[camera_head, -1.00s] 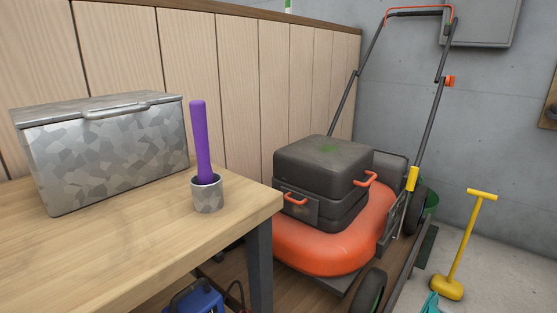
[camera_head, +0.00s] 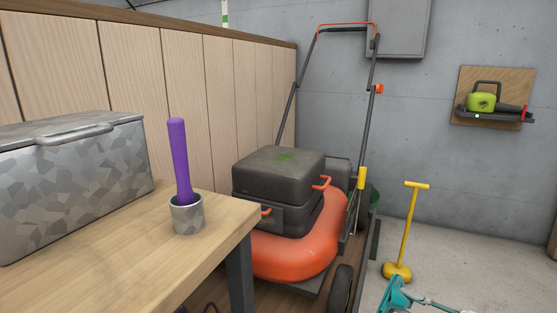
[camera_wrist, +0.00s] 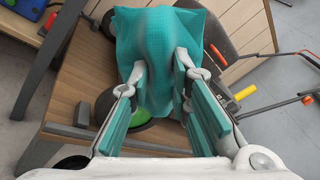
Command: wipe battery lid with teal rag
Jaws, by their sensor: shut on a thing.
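The box has orange side handles. My gripper (camera_wrist: 160,68) is shut on the teal rag (camera_wrist: 158,32), which spreads beyond the fingertips in the wrist view. In the head view, a teal part (camera_head: 396,296) shows low down, right of the mower and well apart from the lid; I cannot tell whether it is rag or finger pad. The wrist view does not clearly show the lid.
A wooden workbench (camera_head: 130,250) at left holds a metal box (camera_head: 75,185) and a cup (camera_head: 187,215) with a purple stick. The mower's handle (camera_head: 297,85) rises behind the lid. A yellow T-handled tool (camera_head: 408,225) stands right of the mower.

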